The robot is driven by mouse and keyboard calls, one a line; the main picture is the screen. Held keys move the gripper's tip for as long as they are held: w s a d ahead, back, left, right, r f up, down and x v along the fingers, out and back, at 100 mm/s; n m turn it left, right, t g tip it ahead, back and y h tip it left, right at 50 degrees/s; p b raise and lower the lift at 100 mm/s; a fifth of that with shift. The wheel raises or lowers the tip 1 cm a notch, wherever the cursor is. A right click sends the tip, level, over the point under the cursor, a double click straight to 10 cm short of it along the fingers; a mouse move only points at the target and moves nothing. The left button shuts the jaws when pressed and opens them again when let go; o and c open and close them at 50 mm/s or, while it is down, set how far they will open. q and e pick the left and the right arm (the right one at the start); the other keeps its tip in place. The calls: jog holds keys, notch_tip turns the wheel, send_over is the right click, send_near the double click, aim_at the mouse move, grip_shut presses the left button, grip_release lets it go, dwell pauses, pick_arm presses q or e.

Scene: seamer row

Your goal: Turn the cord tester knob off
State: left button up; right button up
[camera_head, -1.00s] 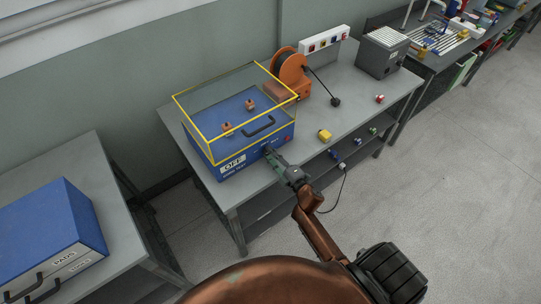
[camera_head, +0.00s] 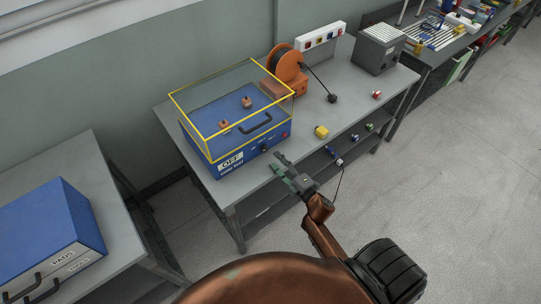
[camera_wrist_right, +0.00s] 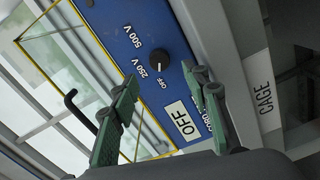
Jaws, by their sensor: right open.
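The cord tester is a blue box (camera_head: 225,168) with a clear yellow-edged cover, on the grey bench in the head view. Its black knob (camera_head: 265,149) is on the front panel; in the wrist view the knob (camera_wrist_right: 158,58) has a white mark that appears to point at the printed OFF, with 250 V and 500 V beside it. A white OFF plate (camera_wrist_right: 183,121) is on the panel. My right gripper (camera_head: 276,162) is open and empty, in front of the panel and apart from the knob. In the wrist view the knob shows beyond the gap between its fingertips (camera_wrist_right: 160,75).
A black handle (camera_head: 257,126) is on the cover front. A red button (camera_head: 284,135) is right of the knob. A yellow block (camera_head: 321,131), an orange cord reel (camera_head: 287,64) and a grey box (camera_head: 379,50) stand on the bench. Open floor lies at right.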

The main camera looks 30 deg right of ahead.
jog(key=s, duration=0.5)
jog(key=shift+s+d, duration=0.1)
jog(key=shift+d, duration=0.1)
jog(key=s+f+m+g+h, duration=0.1)
jog(key=s+f+m+g, duration=0.3)
jog(key=f, duration=0.8)
jog(key=s+f+m+g, duration=0.2)
jog(key=s+f, duration=0.3)
jog(key=f, duration=0.7)
jog(key=s+f+m+g+h, duration=0.1)
jog(key=s+f+m+g, duration=0.3)
jog(key=f, duration=0.9)
jog(key=s+a+f+m+g, duration=0.1)
jog(key=s+f+g, duration=0.1)
jog(key=s+f, duration=0.4)
jog(key=s+a+f+m+g, duration=0.2)
jog(key=s+f, duration=0.4)
jog(key=s, duration=1.1)
jog(key=s+a+f+m+g, duration=0.1)
jog(key=s+a+f+g, duration=0.1)
jog(key=s+f, duration=0.4)
jog(key=s+g, duration=0.1)
jog(key=s, duration=0.4)
jog(key=shift+s+f+m+y, duration=0.15)
jog(key=shift+f+m+y, duration=0.15)
